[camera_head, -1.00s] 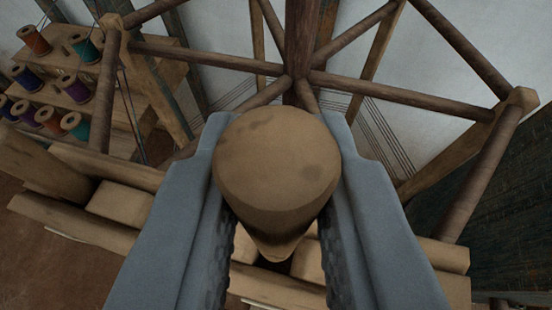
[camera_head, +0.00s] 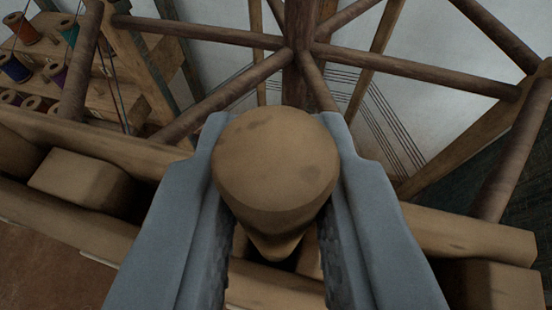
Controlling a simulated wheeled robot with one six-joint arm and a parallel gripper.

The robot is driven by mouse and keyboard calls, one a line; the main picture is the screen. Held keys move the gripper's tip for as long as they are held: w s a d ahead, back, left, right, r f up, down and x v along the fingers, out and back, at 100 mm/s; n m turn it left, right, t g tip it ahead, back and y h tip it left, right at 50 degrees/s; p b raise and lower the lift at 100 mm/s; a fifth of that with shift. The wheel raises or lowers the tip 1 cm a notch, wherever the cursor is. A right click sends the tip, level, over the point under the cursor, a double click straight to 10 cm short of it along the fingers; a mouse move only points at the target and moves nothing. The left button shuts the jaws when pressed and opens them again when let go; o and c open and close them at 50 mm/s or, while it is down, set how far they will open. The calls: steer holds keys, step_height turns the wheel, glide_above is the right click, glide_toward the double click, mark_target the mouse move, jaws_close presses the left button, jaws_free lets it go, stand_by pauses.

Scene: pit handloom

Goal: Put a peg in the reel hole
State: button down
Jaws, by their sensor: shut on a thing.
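A tan wooden peg (camera_head: 275,165) with a round, faintly stained head is held between the two grey fingers of my gripper (camera_head: 276,205). The gripper is shut on it, and the peg narrows away from the camera. A spoked wooden reel (camera_head: 400,68) stands ahead, its dark spokes meeting at a hub (camera_head: 302,50) above the peg in the picture. No reel hole can be made out; the peg and fingers cover the area beneath the hub.
Wooden frame beams (camera_head: 100,140) run across below the reel, with blocks (camera_head: 82,182) between them at the left. A rack with several coloured thread spools (camera_head: 58,75) stands at the upper left. Thin dark threads (camera_head: 385,115) hang behind the reel. Brown floor (camera_head: 40,265) shows at the lower left.

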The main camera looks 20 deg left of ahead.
steer(key=shift+f, duration=0.2)
steer(key=c, duration=0.8)
jaws_free()
steer(key=shift+r, duration=0.1)
steer(key=shift+r, duration=3.4)
